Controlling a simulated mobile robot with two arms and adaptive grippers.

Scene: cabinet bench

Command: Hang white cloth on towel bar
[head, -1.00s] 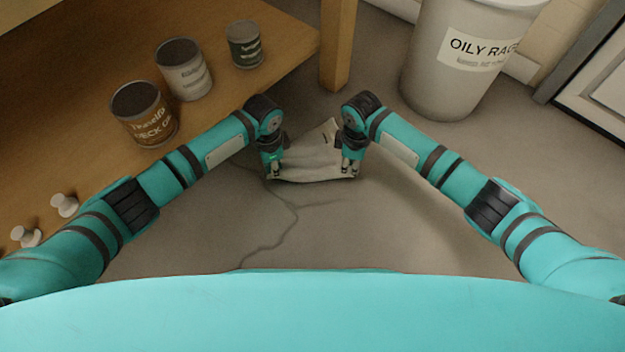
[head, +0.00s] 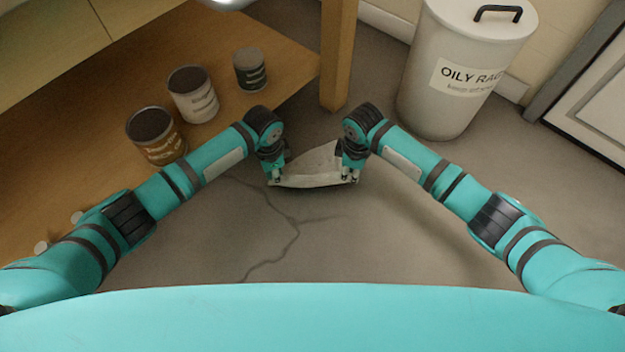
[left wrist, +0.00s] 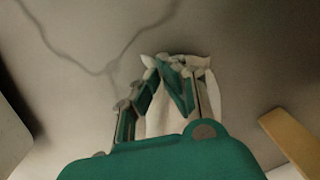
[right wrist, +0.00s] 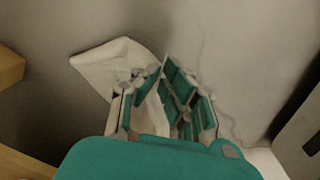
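The white cloth (head: 308,168) is stretched between my two grippers above the floor, its near edge running from one to the other. My left gripper (head: 274,176) holds its left corner, and in the left wrist view the fingertips (left wrist: 165,64) close on the cloth (left wrist: 158,118). My right gripper (head: 350,175) holds its right corner, and in the right wrist view the fingers (right wrist: 152,72) meet on the cloth (right wrist: 108,62), which spreads beyond them. The cloth's far part is partly hidden behind the right gripper. I see no towel bar in these views.
A wooden bench (head: 285,65) with three cans, a brown one (head: 158,138), a light one (head: 193,95) and a dark one (head: 250,70), is at left. Its leg (head: 338,55) stands beyond the cloth. A white oily-rag bin (head: 440,105) stands at right. The floor between is clear.

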